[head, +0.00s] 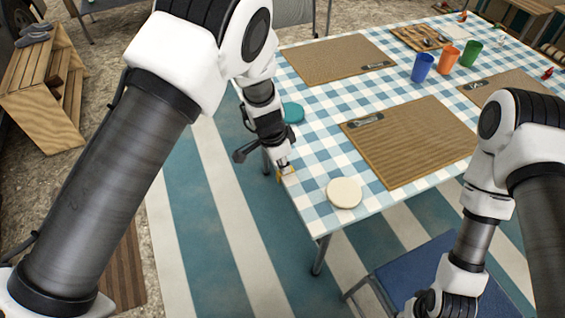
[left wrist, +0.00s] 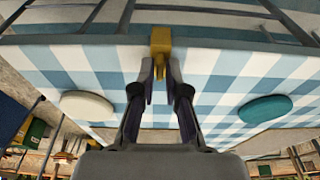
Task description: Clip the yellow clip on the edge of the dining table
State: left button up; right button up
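The yellow clip (left wrist: 160,42) is at the edge of the dining table (left wrist: 218,62), between the fingertips of my left gripper (left wrist: 160,72). The fingertips meet its sides, so the gripper looks shut on it. In the head view the clip (head: 287,171) is a small yellow patch at the left edge of the table (head: 310,196), beside my left gripper (head: 283,164). The clip overlaps the edge in the picture; I cannot tell whether its jaws grip the tabletop. My right arm comes down at the lower right, with its fingers outside the frame.
A cream round item (head: 344,193) and a teal one (head: 293,112) lie near the clip on the checked cloth. Woven placemats (head: 412,143), blue (head: 422,68), orange (head: 446,60) and green (head: 470,53) cups stand farther in. A blue chair (head: 425,265) is below the table's near side.

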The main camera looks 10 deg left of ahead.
pick_arm(q)
jog(key=shift+o, duration=0.9)
notch_tip(320, 180, up, 12)
jog(key=s+a, duration=0.1)
jog(key=a, duration=0.1)
jog(key=s+a+f+n+g+p, duration=0.1)
jog(key=s+a+f+g, duration=0.15)
jog(key=s+f, duration=0.55)
jog(key=s+a+f+n+g, duration=0.15)
jog(key=s+a+f, duration=0.25)
jog(key=s+f, duration=0.45)
jog(key=s+a+f+n+g+y, duration=0.1)
jog(key=s+a+f+n, duration=0.2)
jog(key=s, duration=0.6)
jog(key=s+a+f+n+y, duration=0.1)
jog(key=s+a+f, duration=0.35)
jog(key=s, duration=0.45)
jog(key=w+n+t, duration=0.2)
jog(key=w+n, duration=0.1)
jog(key=w+r+n+t, duration=0.1)
jog(key=n, duration=0.1)
jog(key=shift+w+d+r+t+p, duration=0.1)
jog(key=shift+w+d+t+p, duration=0.2)
jog(key=shift+w+t+p, duration=0.1)
